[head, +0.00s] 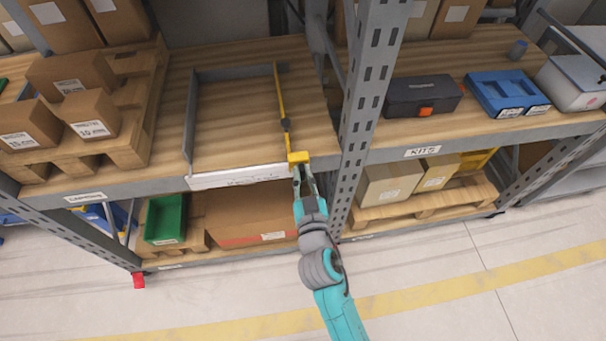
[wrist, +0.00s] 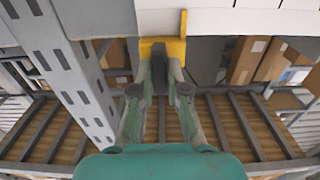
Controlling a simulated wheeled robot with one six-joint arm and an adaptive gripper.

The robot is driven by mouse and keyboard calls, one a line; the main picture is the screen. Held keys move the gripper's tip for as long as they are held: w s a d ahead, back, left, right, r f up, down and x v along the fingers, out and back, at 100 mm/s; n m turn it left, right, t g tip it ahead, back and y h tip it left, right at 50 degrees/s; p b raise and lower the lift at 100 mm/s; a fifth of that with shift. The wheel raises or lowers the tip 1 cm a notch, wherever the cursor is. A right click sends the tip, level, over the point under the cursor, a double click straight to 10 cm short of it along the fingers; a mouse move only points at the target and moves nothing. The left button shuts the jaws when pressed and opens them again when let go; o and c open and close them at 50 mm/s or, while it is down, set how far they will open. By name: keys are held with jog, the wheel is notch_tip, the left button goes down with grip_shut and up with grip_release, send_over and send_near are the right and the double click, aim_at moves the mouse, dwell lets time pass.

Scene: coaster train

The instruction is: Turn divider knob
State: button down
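The yellow divider (head: 280,92) stands on the upper wooden shelf, running from back to front, with a small dark fitting (head: 286,125) partway along it. Its front end has a yellow block (head: 298,157) at the shelf's front edge; this also shows in the wrist view (wrist: 146,47). A dark grey knob (wrist: 163,68) juts from the block. My gripper (head: 299,173) is at the block, in front of the shelf edge. In the wrist view its two fingers (wrist: 165,66) flank the knob closely and look shut on it. The exact contact is partly hidden.
A grey side rail (head: 191,120) bounds the bay on the left, and the shelf between is bare. A grey upright (head: 364,95) stands close right of my gripper. Boxes on a pallet (head: 110,155) are at left. A dark case (head: 422,94) and blue case (head: 502,92) are at right.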

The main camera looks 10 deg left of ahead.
dwell(0.4)
jog(key=n, duration=0.5)
jog(key=shift+a+n, duration=0.15)
jog(key=shift+n, duration=0.15)
jog(key=n, duration=1.6)
jog(key=shift+a+f, duration=0.1)
jog(key=shift+f, duration=0.2)
jog(key=c, duration=1.2)
grip_release()
jog(key=shift+o, duration=0.2)
